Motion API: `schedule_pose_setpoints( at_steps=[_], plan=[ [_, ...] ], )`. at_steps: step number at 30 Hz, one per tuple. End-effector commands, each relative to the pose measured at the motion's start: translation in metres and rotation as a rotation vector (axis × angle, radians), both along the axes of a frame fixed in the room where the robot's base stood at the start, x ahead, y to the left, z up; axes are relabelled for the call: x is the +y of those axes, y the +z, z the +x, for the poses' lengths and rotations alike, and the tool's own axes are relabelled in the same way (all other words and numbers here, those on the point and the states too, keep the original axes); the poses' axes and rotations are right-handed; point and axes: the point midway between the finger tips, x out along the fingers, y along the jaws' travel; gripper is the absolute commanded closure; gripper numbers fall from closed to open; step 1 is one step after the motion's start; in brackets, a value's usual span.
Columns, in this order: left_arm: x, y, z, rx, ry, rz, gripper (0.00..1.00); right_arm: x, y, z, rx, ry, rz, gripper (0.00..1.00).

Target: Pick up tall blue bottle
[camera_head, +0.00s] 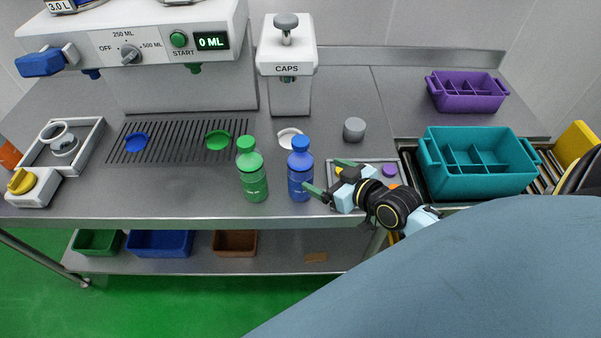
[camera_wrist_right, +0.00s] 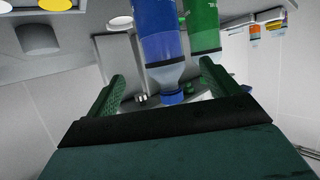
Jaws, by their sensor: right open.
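The tall blue bottle (camera_head: 300,172) stands upright near the front edge of the steel bench, with its cap on. A green bottle (camera_head: 252,172) of similar size stands to its left. My right gripper (camera_head: 325,193) is open just to the right of the blue bottle. In the right wrist view the blue bottle (camera_wrist_right: 160,35) appears upside down, ahead of and between the two open fingers (camera_wrist_right: 162,90). The green bottle (camera_wrist_right: 204,25) shows beside it there. I cannot tell whether a finger touches the blue bottle. My left gripper is not in view.
A caps dispenser (camera_head: 288,65) and a filling machine (camera_head: 180,60) stand behind. A grey tray (camera_head: 388,162) lies under my right gripper. A teal divided crate (camera_head: 478,185) and a purple one (camera_head: 467,104) are to the right.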

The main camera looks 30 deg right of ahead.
Motion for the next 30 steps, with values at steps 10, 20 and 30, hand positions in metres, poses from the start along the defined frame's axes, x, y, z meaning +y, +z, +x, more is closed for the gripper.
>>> schedule_pose_setpoints(
  at_steps=[10, 20, 30],
  plan=[
    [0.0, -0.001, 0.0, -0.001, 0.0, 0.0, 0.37, 0.007, -0.016, 0.039, 0.001, 0.0, 0.002, 0.13],
    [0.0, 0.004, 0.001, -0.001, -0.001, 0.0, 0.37, 0.017, -0.026, 0.072, 0.002, 0.0, 0.002, 0.13],
    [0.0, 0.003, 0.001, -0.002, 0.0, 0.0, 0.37, 0.02, -0.034, 0.087, 0.002, 0.001, 0.0, 0.13]
  ],
)
